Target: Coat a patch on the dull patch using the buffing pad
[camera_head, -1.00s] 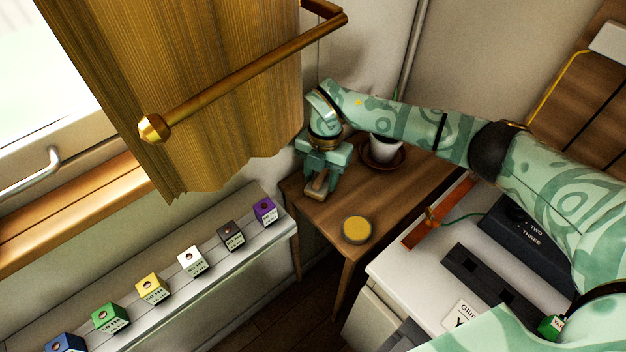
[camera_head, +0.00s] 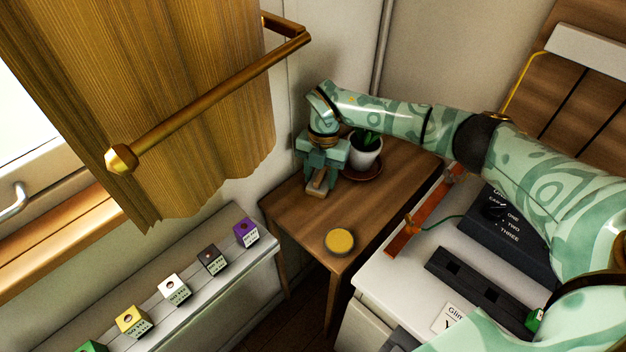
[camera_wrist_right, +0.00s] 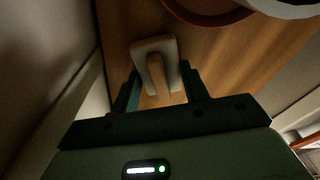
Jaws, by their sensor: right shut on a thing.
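I cannot tell whether the pad touches the table. A round tin with a yellow top (camera_head: 340,240) stands near the table's front corner, apart from the gripper. I cannot make out a dull patch. My left gripper is not in view.
A potted plant in a white pot (camera_head: 366,156) on a brown saucer (camera_head: 362,172) stands just right of the gripper. A wood-coloured curtain (camera_head: 190,100) hangs at left. A ledge with several coloured cubes (camera_head: 174,287) runs below. A white counter (camera_head: 395,290) stands at right.

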